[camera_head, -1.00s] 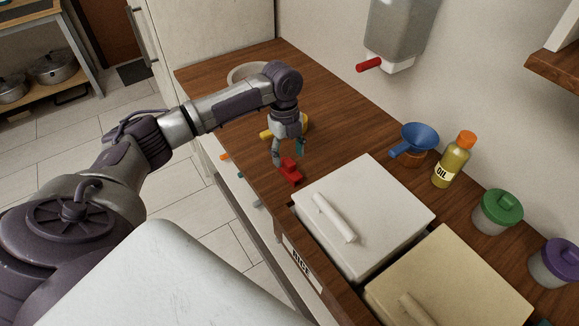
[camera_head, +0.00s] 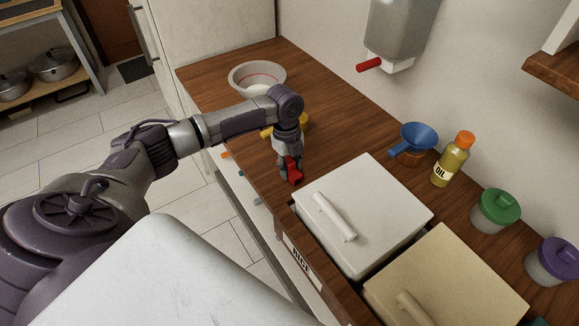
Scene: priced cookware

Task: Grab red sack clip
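The red sack clip (camera_head: 294,174) is at the left edge of the wooden counter, just left of the white lidded bin. My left gripper (camera_head: 290,168) points down at the clip, with its fingers drawn in on either side of it. It looks shut on the clip, and a finger hides part of the clip. The clip is at or very near the counter top; I cannot tell if it is clear of it. My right gripper is not in view.
The white bin (camera_head: 385,205) and a cream bin (camera_head: 450,275) stand close on the right. A yellow item (camera_head: 268,132) is partly hidden behind my wrist. A bowl (camera_head: 240,80) stands farther back. A blue funnel (camera_head: 418,137) and an oil bottle (camera_head: 443,173) are by the wall.

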